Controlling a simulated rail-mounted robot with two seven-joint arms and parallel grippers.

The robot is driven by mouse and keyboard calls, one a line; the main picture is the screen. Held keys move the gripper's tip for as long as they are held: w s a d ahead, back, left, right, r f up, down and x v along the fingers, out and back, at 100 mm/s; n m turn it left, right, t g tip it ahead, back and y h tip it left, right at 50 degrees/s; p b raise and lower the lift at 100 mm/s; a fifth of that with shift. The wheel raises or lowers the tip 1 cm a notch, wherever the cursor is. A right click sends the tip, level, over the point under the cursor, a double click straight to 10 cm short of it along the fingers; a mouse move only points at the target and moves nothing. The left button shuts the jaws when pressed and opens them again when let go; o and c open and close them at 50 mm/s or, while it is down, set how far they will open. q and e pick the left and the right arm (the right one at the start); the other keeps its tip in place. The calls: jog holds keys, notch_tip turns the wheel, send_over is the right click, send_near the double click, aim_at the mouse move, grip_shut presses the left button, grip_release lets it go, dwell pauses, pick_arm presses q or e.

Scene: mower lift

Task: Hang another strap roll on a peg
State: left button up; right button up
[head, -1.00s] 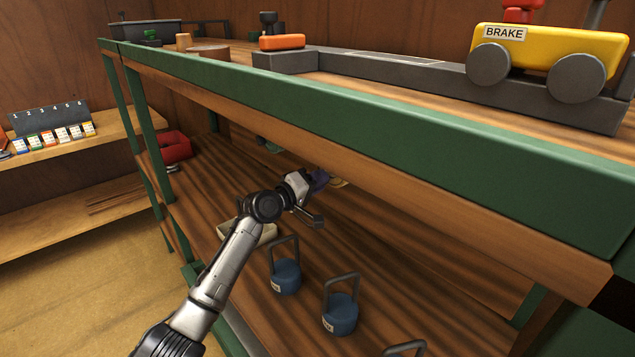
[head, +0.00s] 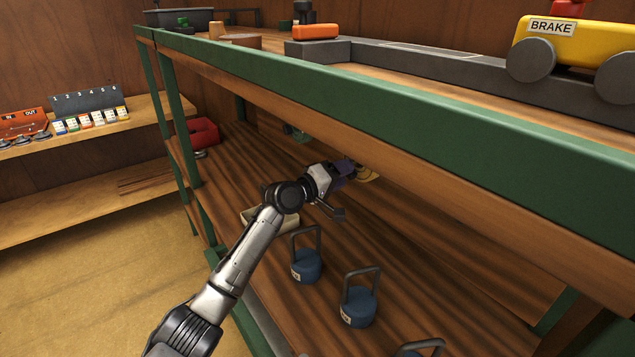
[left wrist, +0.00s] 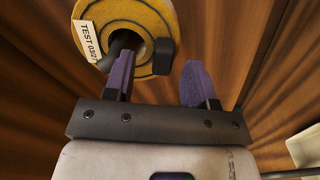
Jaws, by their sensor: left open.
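A yellow strap roll (left wrist: 95,12) with a white label reading "TEST 0327" shows at the top of the left wrist view. In the head view the roll (head: 370,175) shows partly, under the upper shelf and just beyond my left gripper (head: 346,171). My left gripper is open, its purple fingers (left wrist: 158,78) apart with nothing seen between them. The left finger is close to the roll's lower edge; I cannot tell if they touch. My right gripper is not in view.
Blue weights with handles (head: 306,264) (head: 358,306) stand on the lower shelf near my arm. A pale tray (head: 258,220) lies behind my forearm. A greenish object (head: 298,134) sits under the top shelf's green edge (head: 400,110). A red bin (head: 203,134) is at the far left end.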

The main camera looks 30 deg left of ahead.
pick_arm(q)
jog(key=p+v, duration=0.4)
jog(key=v, duration=1.6)
dwell(0.4)
